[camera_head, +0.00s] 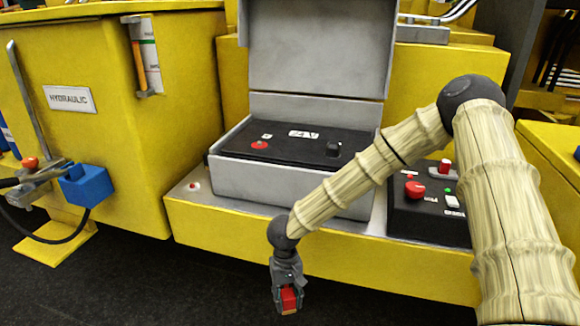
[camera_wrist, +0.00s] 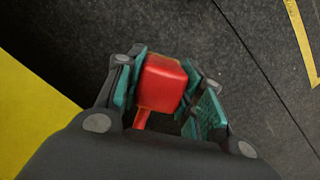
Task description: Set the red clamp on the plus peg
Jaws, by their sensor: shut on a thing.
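My gripper (camera_head: 287,296) hangs low in front of the yellow machine's ledge, pointing down, shut on the red clamp (camera_head: 290,299). In the wrist view the red clamp (camera_wrist: 162,84) sits between the teal finger pads of my gripper (camera_wrist: 168,88), with a thin red part reaching back toward the palm. The open grey box (camera_head: 290,185) stands on the ledge above and behind my gripper. Its black top carries a red round piece (camera_head: 259,145) at left and a black peg (camera_head: 333,148) at right. A small label sits by the red piece; its sign is too small to read surely.
The box's raised grey lid (camera_head: 318,50) stands behind it. A black control box (camera_head: 430,207) with red knobs is at right, behind my arm. A yellow hydraulic cabinet (camera_head: 180,130) with a blue block (camera_head: 88,185) is at left. Dark floor lies below my gripper.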

